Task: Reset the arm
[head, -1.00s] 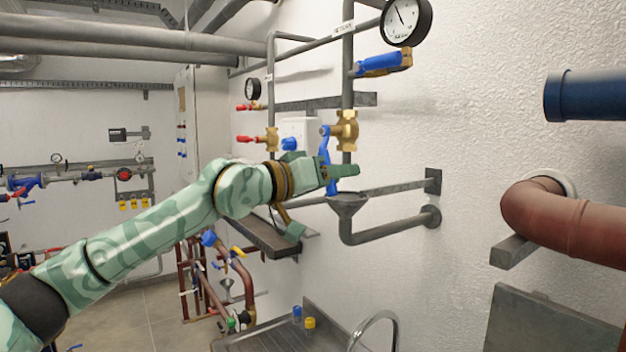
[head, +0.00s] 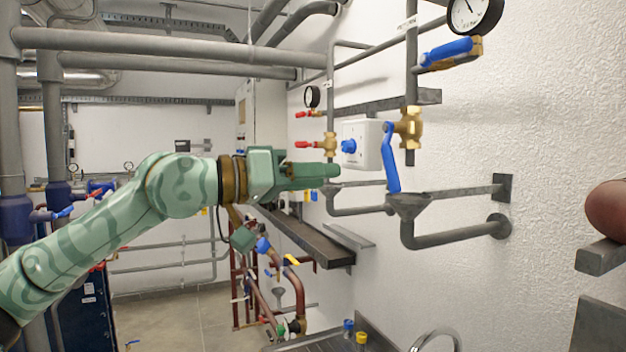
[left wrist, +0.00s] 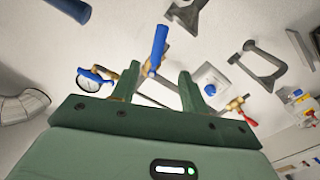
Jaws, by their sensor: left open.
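My left gripper (head: 332,173) comes in from the left on my green camouflage arm. In the head view its fingers point right, level, and end to the left of the blue-handled brass valve (head: 392,158). In the left wrist view its two fingers (left wrist: 158,88) stand apart with nothing between them. The blue valve handle (left wrist: 158,46) shows beyond the fingertips, apart from them. A white box with a blue knob (head: 362,144) is on the wall behind the fingers; it also shows in the left wrist view (left wrist: 211,86). My right gripper is not in view.
Above right are a pressure gauge (head: 474,12) and a blue lever valve (head: 448,50). Grey funnel drains (head: 408,204) stick out from the wall near the gripper. A dark shelf (head: 300,238) lies below the arm. Open floor (head: 175,318) shows at lower left.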

